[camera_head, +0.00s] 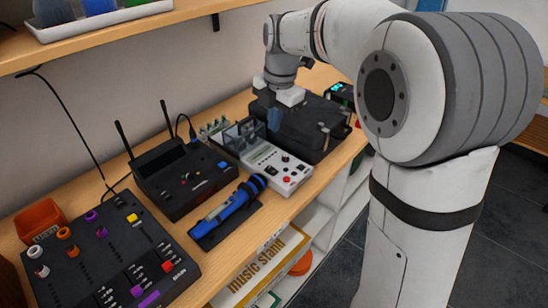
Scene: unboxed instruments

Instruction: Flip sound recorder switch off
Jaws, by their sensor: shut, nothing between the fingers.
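A pale grey device (286,172) with a red button, small dark controls and a raised clear cover lies on the wooden bench. It may be the sound recorder, but no label is readable; its switch is too small to make out.
A black receiver with two antennas (190,183), a blue microphone (232,208) and a black mixer (105,262) fill the bench to the left. A small device with a green display (342,90) sits at the far end. A shelf (110,37) overhangs.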

